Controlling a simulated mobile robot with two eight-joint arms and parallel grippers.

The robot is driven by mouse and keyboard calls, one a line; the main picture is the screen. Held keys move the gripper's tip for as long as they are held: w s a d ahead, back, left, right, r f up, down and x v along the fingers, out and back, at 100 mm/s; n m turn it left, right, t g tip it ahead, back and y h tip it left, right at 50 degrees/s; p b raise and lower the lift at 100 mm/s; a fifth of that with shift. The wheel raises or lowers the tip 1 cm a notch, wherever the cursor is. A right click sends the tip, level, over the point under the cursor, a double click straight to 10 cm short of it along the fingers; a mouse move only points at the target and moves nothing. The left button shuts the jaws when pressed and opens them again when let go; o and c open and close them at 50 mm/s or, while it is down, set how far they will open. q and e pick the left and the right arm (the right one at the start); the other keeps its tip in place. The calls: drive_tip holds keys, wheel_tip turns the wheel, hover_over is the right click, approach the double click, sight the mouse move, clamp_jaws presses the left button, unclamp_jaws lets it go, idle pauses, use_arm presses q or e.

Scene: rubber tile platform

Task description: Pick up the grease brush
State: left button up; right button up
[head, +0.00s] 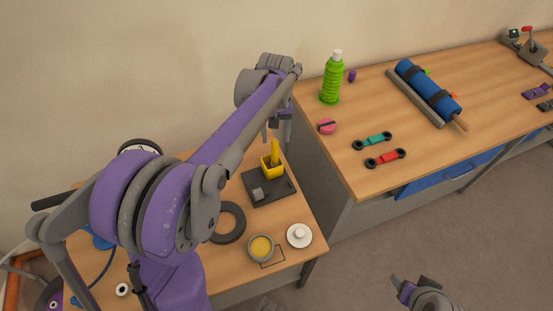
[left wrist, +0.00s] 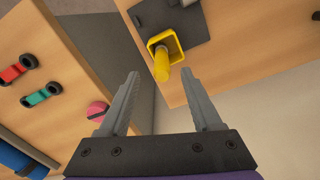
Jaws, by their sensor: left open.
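A yellow handle (head: 275,152), which looks like the grease brush, stands upright in a square yellow cup (head: 272,169). The cup stands on a dark tray (head: 270,190) on the small wooden table. My left gripper (head: 276,135) is open and empty, just above the handle's top. In the left wrist view, the handle (left wrist: 161,68) lies in line with the gap between the fingertips, apart from both. The brush's lower end is hidden in the cup. My right gripper (head: 416,289) is at the bottom right over the floor, and its jaws are unclear.
A grey block (head: 258,194) shares the tray. A black ring (head: 229,223), a tin with yellow contents (head: 261,248) and a white lid (head: 299,236) lie nearby. The taller workbench (head: 345,172) on the right holds a green bottle (head: 331,80) and a pink disc (head: 326,127).

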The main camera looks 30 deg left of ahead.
sight(275, 152)
use_arm(q)
wheel_tip(275, 152, down, 3)
drive_tip(key=shift+r, duration=0.1)
drive_tip(key=shift+w+a+f, duration=0.15)
drive_tip(key=shift+f, duration=1.35)
drive_tip(key=shift+w+a+f, duration=0.1)
drive_tip(key=shift+a+f, duration=0.05)
drive_tip(key=shift+f, duration=1.35)
clamp_jaws()
